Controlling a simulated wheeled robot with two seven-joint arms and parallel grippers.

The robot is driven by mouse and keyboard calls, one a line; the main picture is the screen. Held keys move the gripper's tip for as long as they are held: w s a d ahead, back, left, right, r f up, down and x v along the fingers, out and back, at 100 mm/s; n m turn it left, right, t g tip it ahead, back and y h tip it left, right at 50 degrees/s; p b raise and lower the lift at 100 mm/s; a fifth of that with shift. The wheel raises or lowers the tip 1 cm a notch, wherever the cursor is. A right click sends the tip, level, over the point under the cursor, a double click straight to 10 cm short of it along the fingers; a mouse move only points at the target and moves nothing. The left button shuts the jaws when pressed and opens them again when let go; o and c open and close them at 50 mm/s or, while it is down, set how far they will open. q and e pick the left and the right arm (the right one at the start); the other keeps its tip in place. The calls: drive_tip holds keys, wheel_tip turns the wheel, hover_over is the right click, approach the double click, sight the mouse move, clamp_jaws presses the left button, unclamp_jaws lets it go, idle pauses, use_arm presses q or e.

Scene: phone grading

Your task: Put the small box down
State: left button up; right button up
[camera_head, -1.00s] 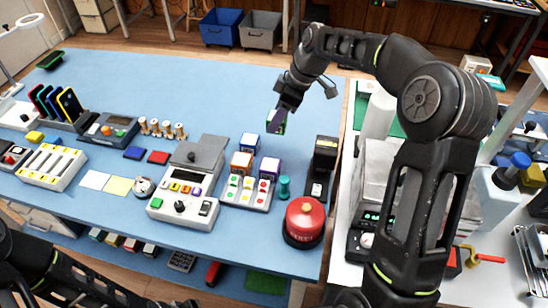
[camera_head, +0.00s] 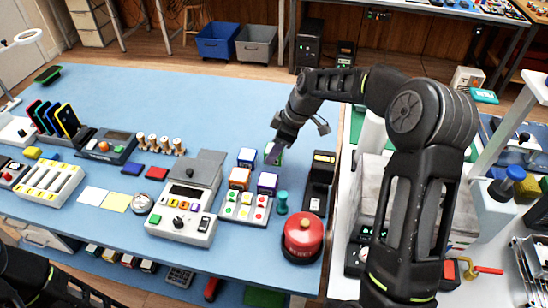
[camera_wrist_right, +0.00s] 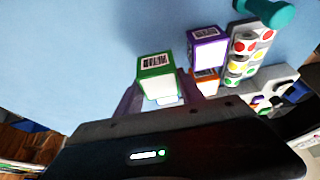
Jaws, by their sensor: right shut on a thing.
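The small box is green with a white face and a barcode label; in the right wrist view the small box (camera_wrist_right: 157,66) sits between the fingers of my right gripper (camera_wrist_right: 150,103). In the head view the right gripper (camera_head: 276,148) is shut on it, low over the blue table, just right of a blue box (camera_head: 247,157) and behind a purple box (camera_head: 267,183). The small box is partly hidden by the fingers there. I cannot tell whether it touches the table. Part of my left arm shows at the bottom left; its gripper is out of view.
A teal cylinder (camera_head: 282,202), a black device (camera_head: 318,183) and a red round button (camera_head: 302,236) stand to the right. The table (camera_head: 190,100) is clear behind the gripper.

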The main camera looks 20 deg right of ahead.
drive_tip(key=shift+f+p, duration=0.3)
drive_tip(key=shift+f, duration=1.55)
drive_tip(key=shift+f, duration=0.1)
drive_tip(key=shift+f+b, duration=0.15)
drive_tip(key=shift+b, duration=0.15)
drive_tip(key=o, duration=1.4)
drive_tip(key=shift+r, duration=0.2)
drive_tip(key=v, duration=1.2)
drive_tip(key=shift+b, duration=0.4)
drive_tip(key=shift+a, duration=0.1)
